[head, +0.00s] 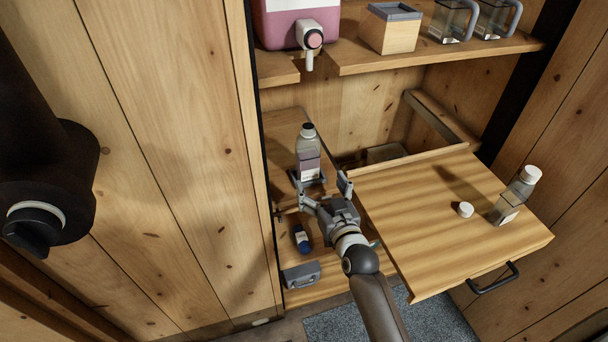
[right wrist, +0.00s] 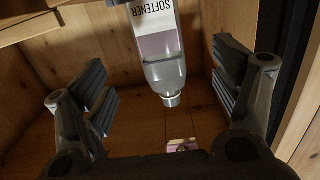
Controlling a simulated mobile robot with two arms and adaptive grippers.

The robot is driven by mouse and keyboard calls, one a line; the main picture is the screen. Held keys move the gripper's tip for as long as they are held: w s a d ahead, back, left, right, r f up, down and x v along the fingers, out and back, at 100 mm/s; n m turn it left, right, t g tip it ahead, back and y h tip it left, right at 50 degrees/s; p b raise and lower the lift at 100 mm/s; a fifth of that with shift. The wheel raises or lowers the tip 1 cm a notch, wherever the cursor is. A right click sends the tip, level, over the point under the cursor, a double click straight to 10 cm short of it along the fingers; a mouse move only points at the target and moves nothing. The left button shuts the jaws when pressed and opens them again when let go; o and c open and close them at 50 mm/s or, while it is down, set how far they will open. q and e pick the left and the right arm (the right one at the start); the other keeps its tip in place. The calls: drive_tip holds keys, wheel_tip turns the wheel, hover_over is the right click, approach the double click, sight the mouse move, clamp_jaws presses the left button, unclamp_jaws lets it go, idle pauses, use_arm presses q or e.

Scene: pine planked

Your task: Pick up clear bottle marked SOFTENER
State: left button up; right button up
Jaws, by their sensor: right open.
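The clear bottle marked SOFTENER (head: 308,160) stands upright on a lower wooden shelf in the head view. It has a dark cap and holds pinkish-purple liquid. In the right wrist view the bottle (right wrist: 160,45) appears upside down, its label readable at the top edge. My right gripper (head: 325,187) is open and close to the bottle. In the right wrist view the spread fingers of the gripper (right wrist: 160,85) lie to either side of the bottle, with gaps; nothing is gripped. My left gripper is out of view.
A pulled-out wooden drawer (head: 430,220) at right carries a white-capped bottle (head: 510,203) and a loose white cap (head: 465,209). A small blue bottle (head: 302,240) and grey object (head: 301,275) lie below my right gripper. An upper shelf (head: 400,57) holds a pink dispenser (head: 285,25).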

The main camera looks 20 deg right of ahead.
sight(311, 154)
drive_tip(key=shift+t, duration=0.3)
drive_tip(key=w, duration=0.1)
drive_tip(key=w+r, duration=0.1)
drive_tip(key=w, duration=0.1)
drive_tip(key=w+r, duration=0.1)
drive_tip(key=w, duration=0.1)
drive_tip(key=shift+w+d+r, duration=0.15)
drive_tip(key=shift+r, duration=0.1)
drive_tip(key=shift+w+a+r, duration=0.1)
drive_tip(key=shift+w, duration=1.3)
drive_tip(key=shift+w+a+r, duration=0.1)
drive_tip(key=shift+w, duration=1.3)
drive_tip(key=c, duration=1.4)
drive_tip(key=shift+r, duration=0.1)
drive_tip(key=shift+c, duration=0.5)
drive_tip(key=shift+r+p, duration=0.1)
drive_tip(key=shift+p, duration=0.25)
